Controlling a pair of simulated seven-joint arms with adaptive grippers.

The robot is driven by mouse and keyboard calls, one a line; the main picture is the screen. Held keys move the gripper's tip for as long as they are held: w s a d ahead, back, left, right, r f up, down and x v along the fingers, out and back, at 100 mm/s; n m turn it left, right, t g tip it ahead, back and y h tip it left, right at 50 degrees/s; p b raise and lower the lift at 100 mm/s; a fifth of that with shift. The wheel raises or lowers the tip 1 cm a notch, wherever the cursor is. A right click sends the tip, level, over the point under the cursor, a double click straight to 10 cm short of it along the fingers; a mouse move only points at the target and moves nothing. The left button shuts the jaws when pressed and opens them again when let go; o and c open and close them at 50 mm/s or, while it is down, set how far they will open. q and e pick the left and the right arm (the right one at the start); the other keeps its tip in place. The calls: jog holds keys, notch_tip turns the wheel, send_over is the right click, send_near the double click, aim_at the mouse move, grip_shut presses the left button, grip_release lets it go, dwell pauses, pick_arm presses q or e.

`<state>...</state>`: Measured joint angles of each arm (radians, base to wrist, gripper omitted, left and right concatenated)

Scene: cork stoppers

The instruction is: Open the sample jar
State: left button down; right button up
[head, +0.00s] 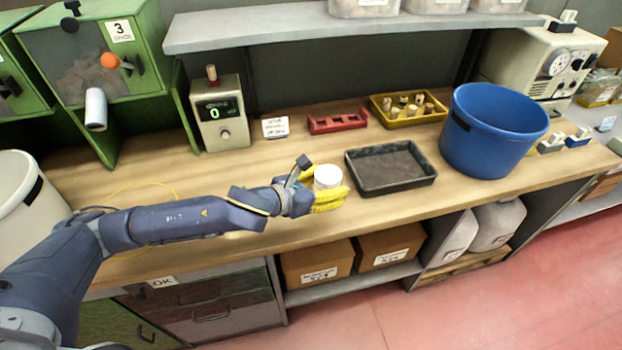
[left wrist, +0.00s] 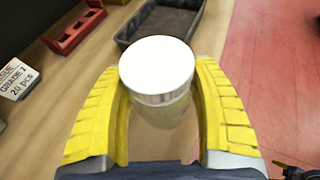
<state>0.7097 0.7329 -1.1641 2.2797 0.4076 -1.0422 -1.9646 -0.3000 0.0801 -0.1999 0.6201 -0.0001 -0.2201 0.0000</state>
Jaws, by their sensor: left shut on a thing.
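The sample jar (head: 327,177) has a white round lid and stands on the wooden bench, left of the black tray. In the left wrist view the jar's lid (left wrist: 157,66) is on top of a clear, pale body (left wrist: 165,112). My left gripper (head: 326,194) has yellow fingers, one on each side of the jar. It is shut on the jar, and its fingers also show in the left wrist view (left wrist: 160,105). The lid sits on the jar's mouth.
A black tray (head: 428,178) lies just right of the jar, and a blue bin (head: 495,140) stands beyond it. Behind are a red rack (head: 337,123), a yellow tray of corks (head: 436,117), a sign card (head: 275,127) and a counter box (head: 220,115). The bench's front edge is close.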

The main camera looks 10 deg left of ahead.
pick_arm(q)
jog(key=w+a+r+n+t+y, duration=0.1)
jog(key=w+a+r+n+y, duration=0.15)
jog(key=a+r, duration=0.4)
jog(key=w+a+r+n+t+y, duration=0.1)
jog(key=w+a+r, duration=0.2)
jog(key=a+r, duration=0.35)
jog(key=f, duration=1.2)
jog(key=d+f, duration=0.1)
jog(key=f, duration=0.5)
jog(key=shift+w+f, duration=0.15)
jog(key=shift+f, duration=0.05)
jog(key=shift+f, duration=0.2)
jog(key=shift+c, duration=1.4)
grip_release()
jog(key=shift+r, duration=0.15)
